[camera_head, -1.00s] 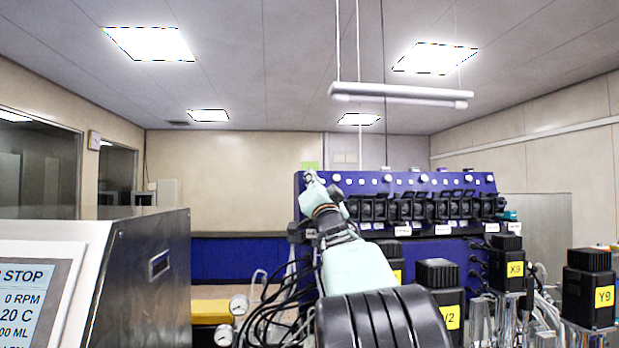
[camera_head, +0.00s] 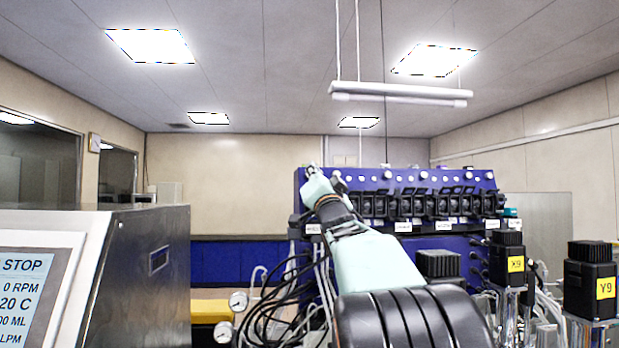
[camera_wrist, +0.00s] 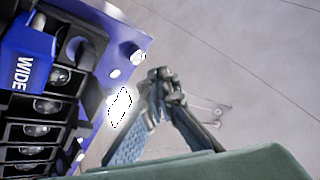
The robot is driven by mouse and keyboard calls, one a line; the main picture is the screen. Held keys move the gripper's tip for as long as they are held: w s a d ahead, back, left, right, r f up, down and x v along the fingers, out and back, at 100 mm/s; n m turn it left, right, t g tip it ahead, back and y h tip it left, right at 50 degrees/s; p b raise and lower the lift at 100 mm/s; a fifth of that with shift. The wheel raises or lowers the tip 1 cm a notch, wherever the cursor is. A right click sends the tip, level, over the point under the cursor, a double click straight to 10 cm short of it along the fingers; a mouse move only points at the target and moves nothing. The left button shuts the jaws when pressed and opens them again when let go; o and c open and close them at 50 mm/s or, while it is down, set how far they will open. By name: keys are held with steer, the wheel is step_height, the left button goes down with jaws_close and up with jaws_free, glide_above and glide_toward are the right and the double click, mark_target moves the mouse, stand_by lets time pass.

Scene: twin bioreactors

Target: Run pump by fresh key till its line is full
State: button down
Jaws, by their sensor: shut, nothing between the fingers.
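The blue pump panel (camera_head: 400,181) stands across the bench, with a row of black pump heads (camera_head: 420,205) and small round pale keys (camera_head: 424,177) along its upper edge. My gripper (camera_head: 312,168) is at the panel's upper left corner, its tips small and partly hidden by my wrist. In the wrist view my gripper (camera_wrist: 164,76) is shut and empty, its tips to the right of the panel edge (camera_wrist: 110,40). Round pale keys (camera_wrist: 137,57) show on that edge. A blue cover marked WIDE (camera_wrist: 25,60) sits on the black pump heads. I cannot tell whether the tips touch a key, nor read a "fresh" label.
A steel cabinet with a screen (camera_head: 30,290) stands at left. Black motors marked X9 (camera_head: 506,262) and Y9 (camera_head: 590,280) stand at right. Loose dark cables (camera_head: 275,300) and gauges (camera_head: 238,301) lie left of my arm. A lamp (camera_head: 400,92) hangs above.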

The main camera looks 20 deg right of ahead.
steer(key=s+a+r+b, duration=0.1)
steer(key=s+b, duration=0.1)
steer(key=s, duration=0.3)
steer(key=shift+s+r+b, duration=0.3)
steer(key=shift+s+b, duration=0.05)
steer(key=shift+a, duration=0.1)
